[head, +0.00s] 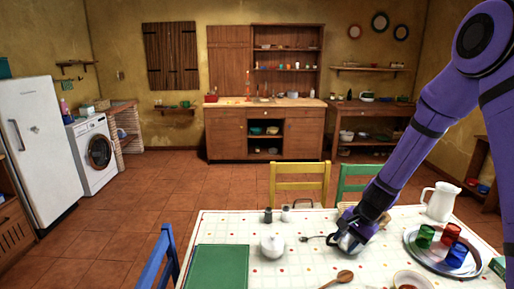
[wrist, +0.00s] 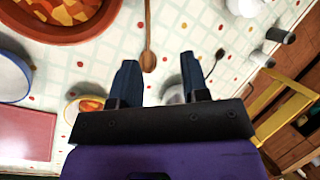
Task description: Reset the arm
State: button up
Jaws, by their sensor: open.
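My purple arm reaches in from the right in the head view. My gripper (head: 342,247) is low over the white patterned table (head: 225,225). In the wrist view the two dark fingers of my gripper (wrist: 158,78) stand wide apart. A pale, rounded thing (wrist: 174,95) shows in part between them, close to the gripper body. It is mostly hidden, and I cannot tell what it is or whether a finger touches it. A fork (head: 314,238) lies just left of the gripper in the head view.
A white lidded pot (head: 272,247), two shakers (head: 277,214), a green flat item (head: 217,267) and a wooden spoon (head: 338,279) are on the table. A tray (head: 415,256) with coloured cups and a white pitcher (head: 440,201) stand right. Yellow (head: 300,168) and green (head: 352,171) chairs stand behind.

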jog(key=s+r+n+t+h, duration=0.1)
jog(key=s+r+n, duration=0.25)
jog(key=r, duration=1.05)
jog(key=s+d+r+n+t+h, duration=0.1)
jog(key=s+r+n+t, duration=0.1)
jog(key=s+r, duration=0.7)
jog(key=s+d+r+n+t+h, duration=0.1)
jog(key=s+r+n, duration=0.3)
jog(key=s+r, duration=0.5)
jog(key=s+d+h, duration=0.1)
jog(key=s, duration=0.5)
jog(key=shift+s+d+r+t+h, duration=0.15)
jog(key=shift+s+r+t+h, duration=0.15)
jog(key=shift+r+t, duration=0.1)
